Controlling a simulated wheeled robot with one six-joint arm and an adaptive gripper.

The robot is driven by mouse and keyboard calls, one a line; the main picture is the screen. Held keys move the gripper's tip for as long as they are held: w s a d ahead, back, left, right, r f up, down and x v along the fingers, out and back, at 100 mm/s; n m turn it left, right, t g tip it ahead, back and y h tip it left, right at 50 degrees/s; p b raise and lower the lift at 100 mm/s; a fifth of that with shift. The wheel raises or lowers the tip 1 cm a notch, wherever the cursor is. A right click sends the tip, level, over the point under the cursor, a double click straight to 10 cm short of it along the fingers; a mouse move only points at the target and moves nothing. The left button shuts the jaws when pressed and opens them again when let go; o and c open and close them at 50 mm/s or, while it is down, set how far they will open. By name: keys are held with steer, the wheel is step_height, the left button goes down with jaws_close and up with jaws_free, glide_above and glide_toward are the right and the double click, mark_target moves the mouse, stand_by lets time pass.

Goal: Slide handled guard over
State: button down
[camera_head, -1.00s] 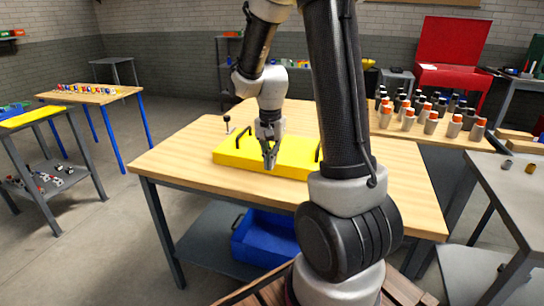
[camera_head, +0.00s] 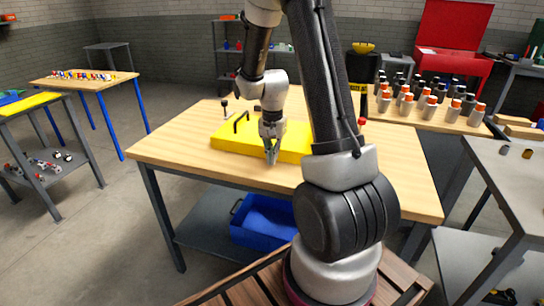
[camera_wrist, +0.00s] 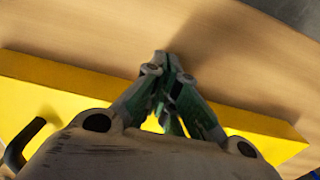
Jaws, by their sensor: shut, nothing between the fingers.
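The yellow guard (camera_head: 226,139) lies flat on the wooden table. A black handle (camera_head: 241,121) stands on its left part. The guard also shows in the wrist view (camera_wrist: 62,90), with a black handle (camera_wrist: 24,143) at the lower left. My gripper (camera_head: 271,158) is shut and empty, pointing down at the guard's near long side. In the wrist view its fingertips (camera_wrist: 163,60) reach past the guard's edge over bare wood. I cannot tell whether the fingers touch the guard. My arm hides the guard's right end in the head view.
The wooden table (camera_head: 180,150) is clear in front of the guard. A small black knobbed post (camera_head: 224,106) stands behind its left end. A blue bin (camera_head: 264,222) sits on the shelf below. Several orange-capped bottles (camera_head: 430,105) stand on a table at the right.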

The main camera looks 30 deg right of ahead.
steer(key=w+d, duration=0.3)
steer(key=d, duration=0.1)
steer(key=w+d, duration=0.3)
steer(key=d, duration=0.1)
steer(key=w+d, duration=0.3)
steer(key=d, duration=0.1)
steer(key=shift+w+r, duration=0.1)
steer(key=shift+w, duration=0.1)
